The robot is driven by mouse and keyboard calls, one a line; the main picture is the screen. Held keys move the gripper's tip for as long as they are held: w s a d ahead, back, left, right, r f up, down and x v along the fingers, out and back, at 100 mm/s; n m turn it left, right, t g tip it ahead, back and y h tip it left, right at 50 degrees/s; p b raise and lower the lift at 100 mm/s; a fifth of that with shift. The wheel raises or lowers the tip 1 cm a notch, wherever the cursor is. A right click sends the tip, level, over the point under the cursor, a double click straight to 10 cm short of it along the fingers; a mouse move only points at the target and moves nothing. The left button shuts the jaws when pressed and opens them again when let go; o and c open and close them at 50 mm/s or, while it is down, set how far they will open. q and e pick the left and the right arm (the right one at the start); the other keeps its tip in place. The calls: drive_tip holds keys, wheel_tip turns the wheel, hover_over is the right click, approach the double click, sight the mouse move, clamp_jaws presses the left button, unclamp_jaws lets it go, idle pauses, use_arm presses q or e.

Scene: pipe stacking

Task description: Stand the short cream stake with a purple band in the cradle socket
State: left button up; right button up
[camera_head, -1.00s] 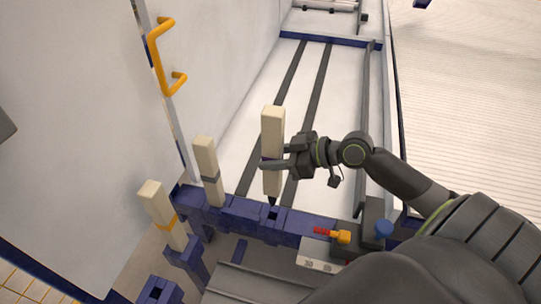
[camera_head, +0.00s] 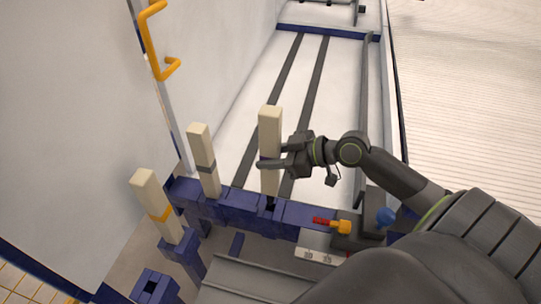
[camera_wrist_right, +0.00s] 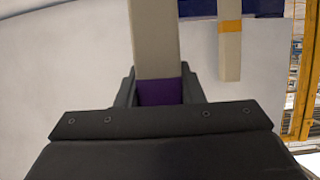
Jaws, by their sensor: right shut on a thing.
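The cream stake with a purple band (camera_head: 270,130) stands upright in my right gripper (camera_head: 267,162). The gripper is shut around its band. In the right wrist view the stake (camera_wrist_right: 155,38) rises between the fingers of the gripper (camera_wrist_right: 158,88), with purple showing between them. The stake's lower end is right at a socket in the blue cradle (camera_head: 235,213); I cannot tell how far it is inside. My left gripper is not in view.
A cream stake with a grey band (camera_head: 203,150) and one with an orange band (camera_head: 152,195) stand in sockets to the left. An empty blue socket (camera_head: 151,287) is at the lower left. A yellow-and-red part (camera_head: 335,225) and a blue knob (camera_head: 386,217) lie right of the stake.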

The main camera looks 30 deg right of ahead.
sight(279, 174)
drive_tip(key=shift+f+b, duration=0.3)
idle(0.4)
drive_tip(key=shift+f, duration=0.2)
idle(0.4)
drive_tip(key=shift+f+b, duration=1)
drive_tip(key=shift+b, duration=0.1)
drive_tip(key=shift+f, duration=0.1)
drive_tip(key=shift+f+b, duration=1.15)
drive_tip(key=shift+f, duration=0.1)
drive_tip(key=shift+f+b, duration=0.35)
drive_tip(key=shift+b, duration=0.1)
drive_tip(key=shift+a+f+b, duration=0.35)
drive_tip(key=shift+f+b, duration=0.35)
drive_tip(key=shift+b, duration=0.1)
